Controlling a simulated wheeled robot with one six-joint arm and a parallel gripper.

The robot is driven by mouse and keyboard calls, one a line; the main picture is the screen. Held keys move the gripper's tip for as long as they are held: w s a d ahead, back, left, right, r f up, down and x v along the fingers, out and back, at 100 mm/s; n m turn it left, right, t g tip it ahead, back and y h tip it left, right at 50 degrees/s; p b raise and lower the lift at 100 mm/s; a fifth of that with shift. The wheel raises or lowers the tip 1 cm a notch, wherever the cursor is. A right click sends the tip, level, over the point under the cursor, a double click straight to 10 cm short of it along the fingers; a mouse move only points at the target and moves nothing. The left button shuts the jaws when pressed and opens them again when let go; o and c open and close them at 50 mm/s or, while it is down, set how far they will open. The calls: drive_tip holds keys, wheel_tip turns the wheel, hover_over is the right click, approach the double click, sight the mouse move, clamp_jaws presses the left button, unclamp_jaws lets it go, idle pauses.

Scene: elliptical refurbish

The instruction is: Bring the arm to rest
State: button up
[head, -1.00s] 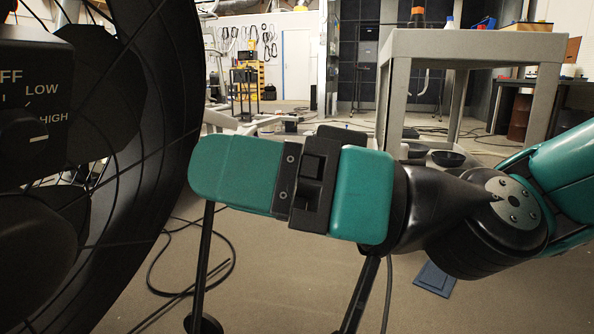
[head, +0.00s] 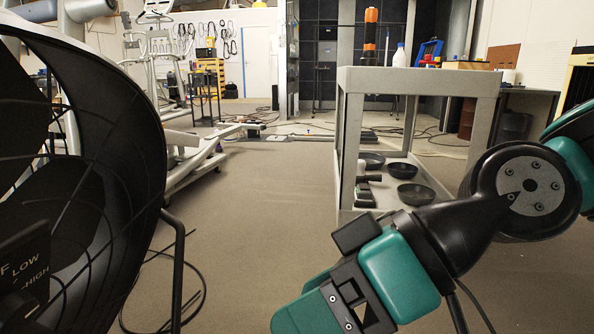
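My gripper (head: 345,300) hangs in the lower middle of the head view, at the end of my teal and black arm (head: 455,225). It points down and left, and its far end is cut off by the bottom edge. I cannot tell whether its fingers are open or shut. No held object shows. The gripper is apart from the large black fan (head: 140,130) at the left, with floor visible between them.
The fan's dial panel (head: 28,270) is at the lower left. A grey cart (head: 420,80) stands behind my arm, with bowls on its lower shelf and a white bottle (head: 399,56) on top. Exercise machine frames (head: 195,165) stand back left. Carpet (head: 270,195) is clear in the middle.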

drive_tip(key=s+d+r+m+h+p, duration=0.1)
drive_tip(key=d+r+m+h+p, duration=0.5)
drive_tip(key=d+r+p, duration=0.55)
wheel_tip(320, 180, up, 34)
drive_tip(key=d+n+p, duration=0.1)
drive_tip(key=d+p, duration=0.1)
drive_tip(key=p, duration=3.4)
drive_tip(key=shift+s+f+h, duration=0.15)
drive_tip(key=shift+h, duration=0.25)
